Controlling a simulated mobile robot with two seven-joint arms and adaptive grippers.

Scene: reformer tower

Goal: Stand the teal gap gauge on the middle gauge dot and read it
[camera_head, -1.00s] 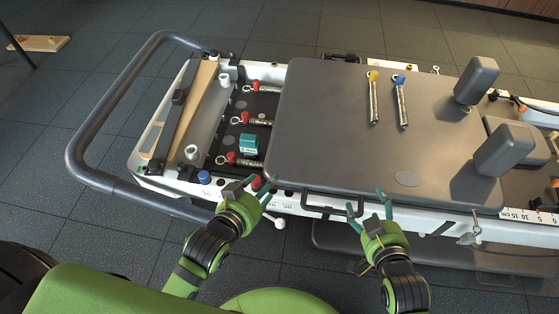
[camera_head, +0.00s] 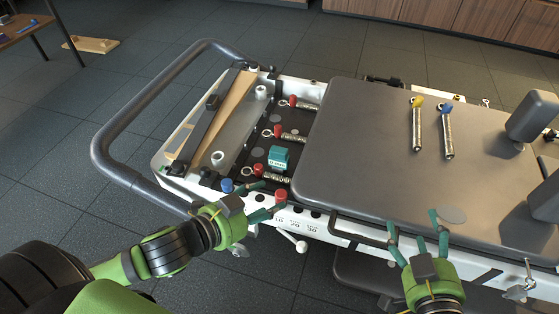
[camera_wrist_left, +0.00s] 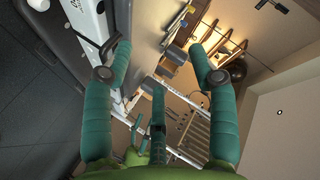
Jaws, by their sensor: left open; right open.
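The teal gap gauge (camera_head: 279,158), a small block with a pale label, stands upright on the dark bed at the left end of the reformer, close to the edge of the grey carriage. A grey dot (camera_head: 257,152) shows to its left; I cannot tell which dot is the middle one or whether one lies under the gauge. My left gripper (camera_head: 268,198) is open and empty at the near rail, nearer to me than the gauge. My right gripper (camera_head: 415,235) is open and empty at the carriage's near edge. The left wrist view does not show the gauge.
Springs with red ends (camera_head: 290,136) lie close around the gauge. The grey carriage (camera_head: 365,150) carries two springs, yellow-ended (camera_head: 417,128) and blue-ended (camera_head: 447,130). A black rail (camera_head: 105,130) curves around the left end.

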